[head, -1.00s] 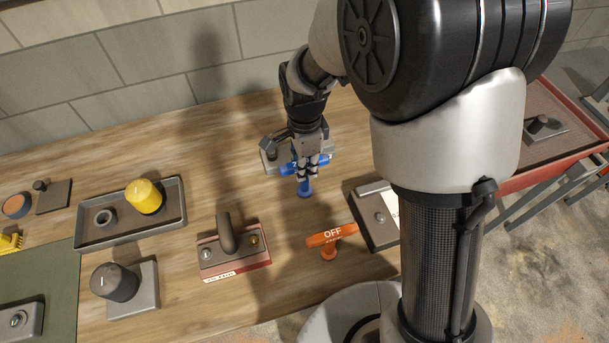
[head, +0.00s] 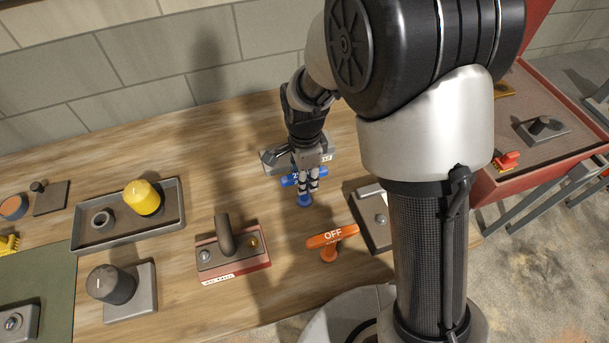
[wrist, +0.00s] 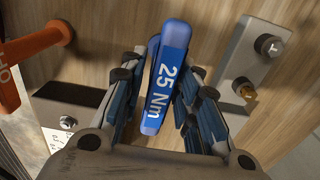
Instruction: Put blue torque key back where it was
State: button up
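The blue torque key (head: 304,200) has a flat handle marked "25 Nm" over a round blue lower end and looks roughly upright. My gripper (head: 308,186) points down around it, above the wooden bench. The fingers hide the contact on the key's stem. I cannot tell whether its lower end touches the bench.
An orange "OFF" key (head: 332,237) stands in front to the right, beside a grey plate (head: 372,222). A red-based fixture (head: 233,265) is front left. A tray (head: 85,235) holds a yellow cylinder.

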jog(key=shift+o, duration=0.4)
notch_tip(320, 180, up, 11)
jog(key=p, duration=0.2)
jog(key=shift+p, duration=0.35)
jog(key=s+d+r+n+t, duration=0.2)
jog(key=s+d+r+n, duration=0.6)
jog(key=r, duration=0.4)
jog(key=s+d+r+n+t, duration=0.1)
jog(key=s+d+n, duration=0.1)
jog(key=s, duration=0.4)
jog(key=s+d+r+n+t, duration=0.1)
jog(key=s+d+n, duration=0.1)
jog(key=s+n, duration=0.2)
jog(key=shift+s+d+n+t, duration=0.3)
jog(key=shift+s+n, duration=0.1)
jog(key=shift+s, duration=0.45)
notch_tip(320, 180, down, 6)
jog(key=b, duration=0.5)
jog(key=shift+r, duration=0.2)
